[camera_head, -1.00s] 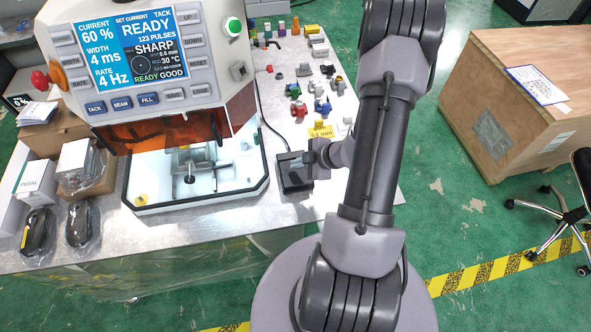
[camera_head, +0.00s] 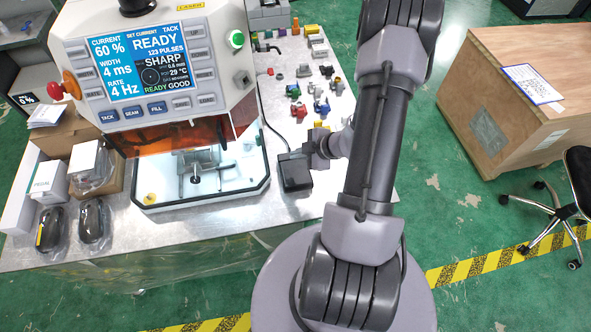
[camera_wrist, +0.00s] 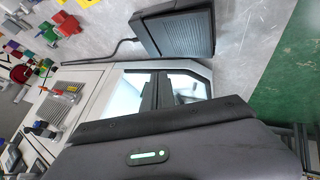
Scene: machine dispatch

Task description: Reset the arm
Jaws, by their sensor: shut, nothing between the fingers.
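My arm reaches over the metal bench, and my gripper (camera_head: 312,150) shows small in the head view beside the black foot pedal (camera_head: 295,172). In the wrist view my gripper's dark fingers (camera_wrist: 156,92) are together with nothing between them. The pedal (camera_wrist: 180,30) shows there beyond the fingertips, apart from them, with its cable running off to the left. Part of my gripper is hidden by my own wrist in the head view.
A welding machine (camera_head: 160,65) with a READY screen and lit chamber stands left of my arm. Several small coloured parts (camera_head: 320,105) lie behind my gripper. Boxes (camera_head: 48,183) stand at the bench's left. A wooden crate (camera_head: 520,110) and chair (camera_head: 575,185) stand on the floor at right.

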